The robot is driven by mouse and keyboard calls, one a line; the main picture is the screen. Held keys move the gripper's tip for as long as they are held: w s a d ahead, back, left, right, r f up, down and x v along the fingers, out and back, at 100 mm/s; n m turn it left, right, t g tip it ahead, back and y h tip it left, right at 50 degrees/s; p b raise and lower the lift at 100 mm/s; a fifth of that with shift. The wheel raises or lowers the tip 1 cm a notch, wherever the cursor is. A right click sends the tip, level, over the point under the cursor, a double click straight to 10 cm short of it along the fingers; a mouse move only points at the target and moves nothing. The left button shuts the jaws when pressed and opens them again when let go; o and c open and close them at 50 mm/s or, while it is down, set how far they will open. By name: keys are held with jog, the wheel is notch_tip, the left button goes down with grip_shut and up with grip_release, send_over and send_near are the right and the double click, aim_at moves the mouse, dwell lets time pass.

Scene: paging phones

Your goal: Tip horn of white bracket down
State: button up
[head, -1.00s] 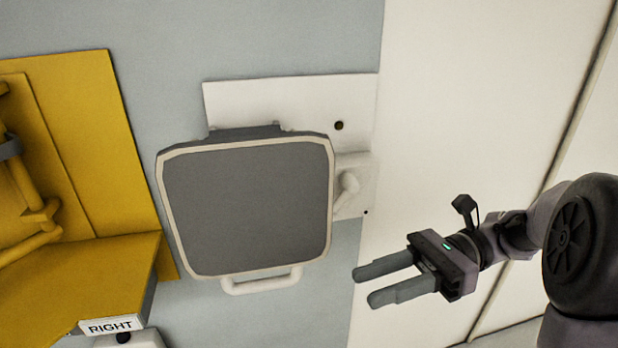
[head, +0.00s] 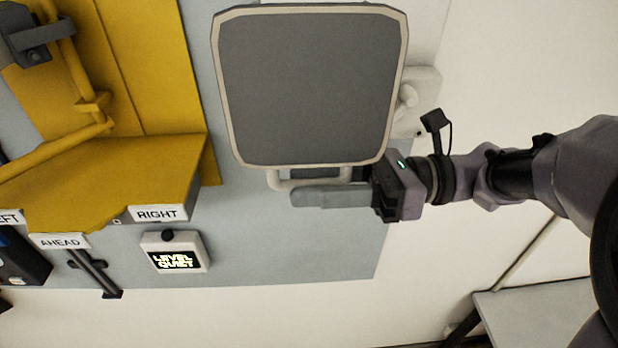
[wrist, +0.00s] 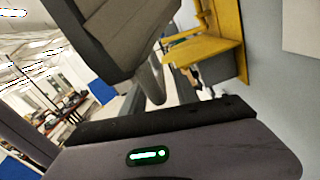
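The horn (head: 305,85) has a dark grey face with a pale rim and hangs on the wall at top centre in the head view. A pale bar handle (head: 279,180) loops below its lower edge. The white bracket (head: 424,95) shows partly at the horn's right side; the horn hides the rest. My gripper (head: 302,196) lies level just below the horn, its fingers pointing left and overlapping the handle in the picture. The fingers are seen edge-on, so their gap and any contact are unclear. The wrist view shows the horn (wrist: 120,30) and handle (wrist: 150,82) close by.
A yellow hooded panel (head: 110,165) stands left of the horn, with a RIGHT label (head: 157,213) and an AHEAD label (head: 60,241). A small lit sign box (head: 175,252) is below. A grey table (head: 540,310) is at lower right. The wall below my gripper is clear.

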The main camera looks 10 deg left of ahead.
jog(key=shift+a, duration=0.25)
jog(key=shift+s, duration=0.1)
grip_shut()
dwell(1.2)
